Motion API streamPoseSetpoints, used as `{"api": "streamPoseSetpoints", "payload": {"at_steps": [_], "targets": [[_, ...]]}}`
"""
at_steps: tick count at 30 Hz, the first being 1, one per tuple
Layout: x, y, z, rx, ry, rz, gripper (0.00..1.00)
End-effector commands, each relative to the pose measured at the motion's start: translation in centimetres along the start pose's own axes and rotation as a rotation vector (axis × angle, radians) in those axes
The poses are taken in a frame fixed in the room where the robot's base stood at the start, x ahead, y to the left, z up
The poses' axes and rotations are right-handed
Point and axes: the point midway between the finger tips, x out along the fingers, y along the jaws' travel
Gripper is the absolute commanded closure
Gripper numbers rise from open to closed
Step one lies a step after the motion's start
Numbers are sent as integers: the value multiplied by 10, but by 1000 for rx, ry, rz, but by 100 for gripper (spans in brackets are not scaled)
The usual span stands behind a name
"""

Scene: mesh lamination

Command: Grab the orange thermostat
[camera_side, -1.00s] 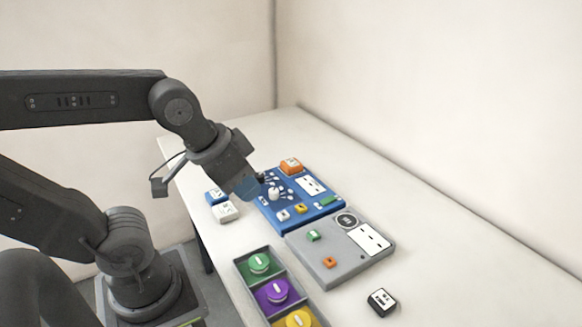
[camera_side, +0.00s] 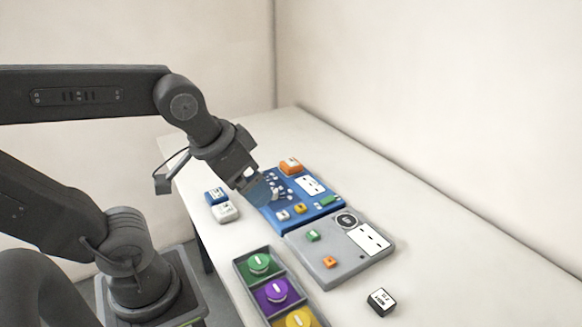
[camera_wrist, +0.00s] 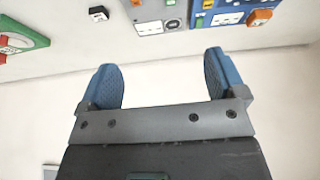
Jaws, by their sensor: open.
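In the wrist view an orange block (camera_wrist: 259,17) shows near the top right, by the blue board's edge. My gripper (camera_side: 262,192) is above the near left part of the blue board, to the left of the thermostat and apart from it. Its blue fingers (camera_wrist: 163,75) are spread with nothing between them.
A grey board (camera_side: 325,272) lies in front of the blue one. A tray with green, purple and yellow round pieces (camera_side: 240,262) stands at the near left. Blue (camera_side: 216,196) and white (camera_side: 225,212) blocks lie left of the blue board. A black-and-white block (camera_side: 381,302) lies at the near right.

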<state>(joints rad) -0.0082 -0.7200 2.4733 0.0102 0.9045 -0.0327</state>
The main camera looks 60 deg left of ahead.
Motion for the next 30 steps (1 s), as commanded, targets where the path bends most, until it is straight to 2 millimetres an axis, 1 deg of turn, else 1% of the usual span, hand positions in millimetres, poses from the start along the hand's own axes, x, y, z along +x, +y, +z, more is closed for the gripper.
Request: {"api": "streamPoseSetpoints", "payload": {"at_steps": [2, 5, 6, 8, 9, 11, 12, 14, 15, 17, 18, 20, 21, 24, 27, 30], "targets": [[2, -6, -16, -67, -21, -25, 11], [8, -20, -47, -199, -55, -74, 11], [13, -27, -61, -261, -67, -100, 11], [21, -39, -82, -358, -84, -139, 11], [27, -47, -95, -422, -94, -166, 11], [38, -61, -114, -517, -106, -207, 11], [46, -71, -126, -581, -113, -236, 11], [60, -86, -142, -676, -121, -280, 11], [70, -97, -153, -739, -123, -309, 11], [87, -114, -167, -833, -127, -356, 11], [99, -126, -176, -896, -127, -387, 11], [118, -145, -186, -989, -125, -435, 11], [131, -158, -192, -1049, -122, -468, 11], [161, -186, -202, -1182, -109, -540, 11], [185, -209, -206, -1286, -93, -598, 11], [200, -224, -208, -1351, -78, -635, 11]]}}
